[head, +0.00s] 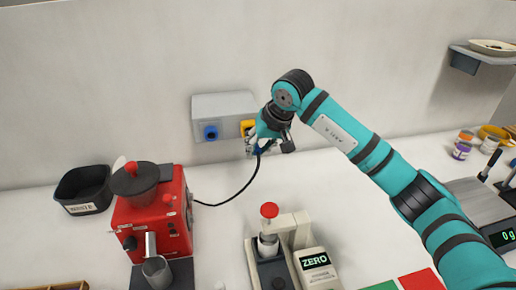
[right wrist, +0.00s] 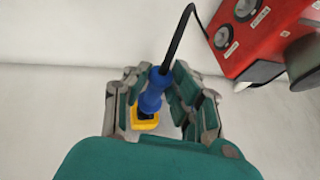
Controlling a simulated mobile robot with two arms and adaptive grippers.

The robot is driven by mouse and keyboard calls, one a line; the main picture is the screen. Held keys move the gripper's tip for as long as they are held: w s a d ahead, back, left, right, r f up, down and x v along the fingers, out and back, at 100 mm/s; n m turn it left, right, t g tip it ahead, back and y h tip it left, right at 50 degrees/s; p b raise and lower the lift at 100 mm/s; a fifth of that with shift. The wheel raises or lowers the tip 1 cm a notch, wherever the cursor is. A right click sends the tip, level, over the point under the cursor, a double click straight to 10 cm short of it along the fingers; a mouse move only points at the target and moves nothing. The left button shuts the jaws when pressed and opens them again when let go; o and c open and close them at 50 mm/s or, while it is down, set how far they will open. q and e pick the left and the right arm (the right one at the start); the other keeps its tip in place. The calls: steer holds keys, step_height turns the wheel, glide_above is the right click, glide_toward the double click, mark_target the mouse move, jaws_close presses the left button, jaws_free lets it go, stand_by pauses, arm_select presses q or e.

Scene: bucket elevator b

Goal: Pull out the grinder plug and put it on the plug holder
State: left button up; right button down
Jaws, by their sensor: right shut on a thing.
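The red grinder (head: 172,215) stands on the counter at the left in the head view. Its black cable (head: 240,190) runs up to the blue plug (right wrist: 152,95). My right gripper (head: 266,147) is at the wall box and shut on the plug, which sits between its fingers in the right wrist view. The yellow plug holder (head: 247,126) is on the right part of the box, and the plug's tip is at its dark opening (right wrist: 146,122). I cannot tell whether the tip is inside it. A blue socket (head: 210,132) on the left part of the box is empty. My left gripper is not in view.
The grey wall box (head: 223,104) is fixed to the wall. A black waste bin (head: 84,187) stands left of the grinder. A white device with a red knob (head: 269,210) stands below my gripper. A scale (head: 478,205) is at the right.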

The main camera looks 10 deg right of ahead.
steer(key=shift+b, duration=0.55)
stand_by(0.7)
steer(key=shift+w+r, duration=0.1)
steer(key=shift+w, duration=1.65)
steer(key=c, duration=1.1)
jaws_free()
steer(key=shift+w, duration=0.15)
steer(key=shift+o, duration=0.2)
steer(key=v, duration=1.2)
